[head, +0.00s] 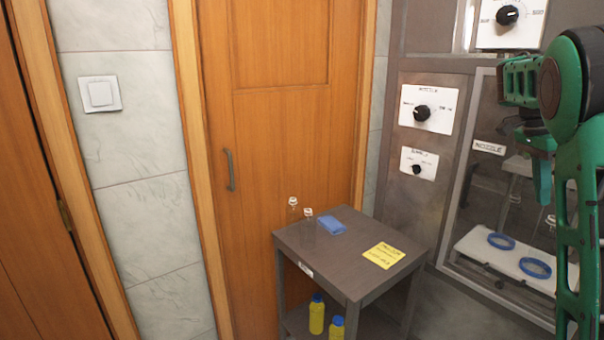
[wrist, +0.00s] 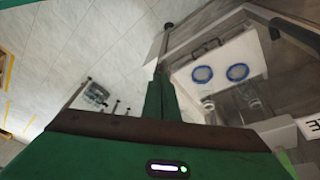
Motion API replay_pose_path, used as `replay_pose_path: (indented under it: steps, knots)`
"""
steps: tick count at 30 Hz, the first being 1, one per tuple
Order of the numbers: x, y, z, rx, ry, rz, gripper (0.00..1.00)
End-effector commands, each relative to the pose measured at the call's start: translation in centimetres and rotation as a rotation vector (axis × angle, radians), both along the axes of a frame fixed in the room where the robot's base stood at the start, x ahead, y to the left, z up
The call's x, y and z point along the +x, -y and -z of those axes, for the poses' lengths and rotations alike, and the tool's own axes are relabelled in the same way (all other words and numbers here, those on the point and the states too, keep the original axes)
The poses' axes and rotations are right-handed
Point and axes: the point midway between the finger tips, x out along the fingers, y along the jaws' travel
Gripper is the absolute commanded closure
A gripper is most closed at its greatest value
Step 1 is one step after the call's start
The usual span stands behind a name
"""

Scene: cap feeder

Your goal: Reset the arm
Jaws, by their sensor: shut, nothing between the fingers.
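My green arm (head: 582,190) is raised and folded at the right edge of the head view, in front of the machine. My gripper (wrist: 160,85) shows in the wrist view with its fingers together and nothing between them. In the head view, what seems to be its fingers (head: 541,180) point down before the machine's window. It appears apart from everything around it.
The machine's front has dials on white plates (head: 430,103) and a window over a white tray (head: 500,255) with two blue rings. A dark side table (head: 340,270) holds clear bottles, a blue item (head: 333,226) and a yellow note (head: 384,255); yellow bottles (head: 317,314) stand below.

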Motion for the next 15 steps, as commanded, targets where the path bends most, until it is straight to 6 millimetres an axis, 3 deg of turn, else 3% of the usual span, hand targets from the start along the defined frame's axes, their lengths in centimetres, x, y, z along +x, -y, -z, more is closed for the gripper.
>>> replay_pose_path:
  steps: [1, 8, 15]
  knots:
    - [-2.2, 0.1, 0.4, 0.035, -0.010, -0.046, 1.00]
    - [-10.5, -1.8, 3.2, 0.160, -0.046, -0.314, 1.00]
    - [-18.8, -6.1, 6.8, 0.255, -0.054, -0.620, 1.00]
